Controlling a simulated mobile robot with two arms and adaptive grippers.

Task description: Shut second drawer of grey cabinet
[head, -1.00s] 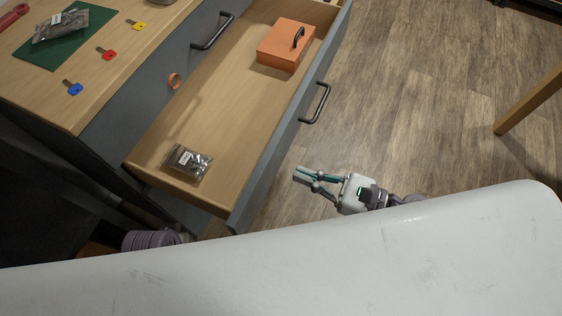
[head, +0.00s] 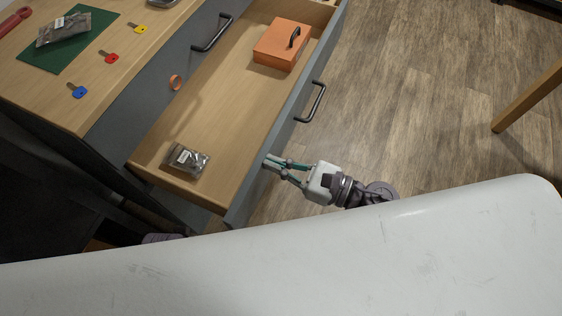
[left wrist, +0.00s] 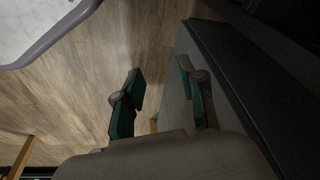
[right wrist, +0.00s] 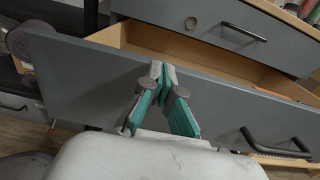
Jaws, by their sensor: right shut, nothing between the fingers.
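The grey cabinet (head: 140,108) has a drawer (head: 225,125) pulled well out. Its grey front panel (head: 254,190) carries a dark bar handle (head: 312,102), and the panel also fills the right wrist view (right wrist: 80,78). My right gripper (head: 270,162) is shut and empty at the outer face of the panel, between the handle and the near end. In the right wrist view its fingertips (right wrist: 160,70) are at the panel's upper edge; I cannot tell whether they touch. My left gripper (left wrist: 158,75) shows in the left wrist view, open and empty beside a dark grey surface.
Inside the drawer are an orange box (head: 282,45) and a bag of small parts (head: 187,159). Keys, a green mat (head: 60,62) and another bag lie on the cabinet top. A wooden leg (head: 527,100) stands at right. The floor (head: 420,90) between is clear.

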